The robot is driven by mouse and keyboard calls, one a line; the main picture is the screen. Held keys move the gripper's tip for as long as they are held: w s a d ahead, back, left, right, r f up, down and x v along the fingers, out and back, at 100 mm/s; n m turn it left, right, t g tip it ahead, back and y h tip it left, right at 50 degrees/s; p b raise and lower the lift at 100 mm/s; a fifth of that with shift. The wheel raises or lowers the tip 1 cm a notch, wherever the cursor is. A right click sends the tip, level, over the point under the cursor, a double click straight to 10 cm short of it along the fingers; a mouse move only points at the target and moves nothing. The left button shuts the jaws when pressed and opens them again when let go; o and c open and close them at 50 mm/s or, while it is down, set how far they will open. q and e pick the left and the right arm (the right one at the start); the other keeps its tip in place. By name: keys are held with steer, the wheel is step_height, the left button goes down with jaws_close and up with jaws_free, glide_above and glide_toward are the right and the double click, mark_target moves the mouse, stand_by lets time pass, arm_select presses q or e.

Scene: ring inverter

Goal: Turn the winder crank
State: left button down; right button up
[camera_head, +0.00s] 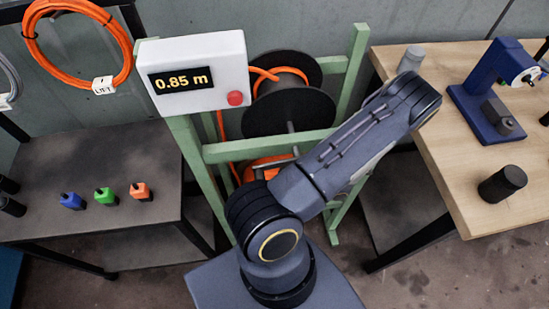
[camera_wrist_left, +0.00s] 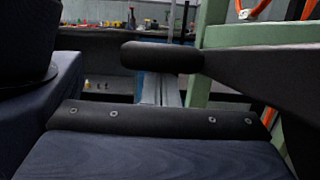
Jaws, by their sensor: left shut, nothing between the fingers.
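In the left wrist view a dark rounded handle (camera_wrist_left: 160,57) lies crosswise, joined at its right end to a wide dark arm (camera_wrist_left: 265,65); it looks like the winder crank. My left gripper (camera_wrist_left: 160,88) shows there as two pale fingers side by side, shut and empty. Their tips reach the underside of the handle in the picture; I cannot tell whether they touch it. In the head view the reel (camera_head: 290,108) sits in a green frame (camera_head: 245,150). My arm crosses in front of it, and the crank and my left gripper are hidden there. My right gripper is not seen.
A white display box (camera_head: 195,70) reading 0.85 m, with a red button, is on the frame. A dark table (camera_head: 90,165) with small coloured pieces stands left. A wooden table (camera_head: 440,150) stands right with a blue device (camera_head: 490,95) and a black cylinder (camera_head: 502,184).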

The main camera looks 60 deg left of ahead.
arm_select(q)
steer(key=shift+s+a+r+g+y+b, duration=0.15)
steer(key=shift+r+g+b, duration=0.1)
steer(key=shift+r+g, duration=0.25)
steer(key=shift+s+d+r+g+y+b, duration=0.1)
steer(key=shift+r+g+y+b, duration=0.1)
steer(key=shift+r+g, duration=0.3)
stand_by(2.3)
steer(key=shift+f, duration=0.1)
stand_by(0.7)
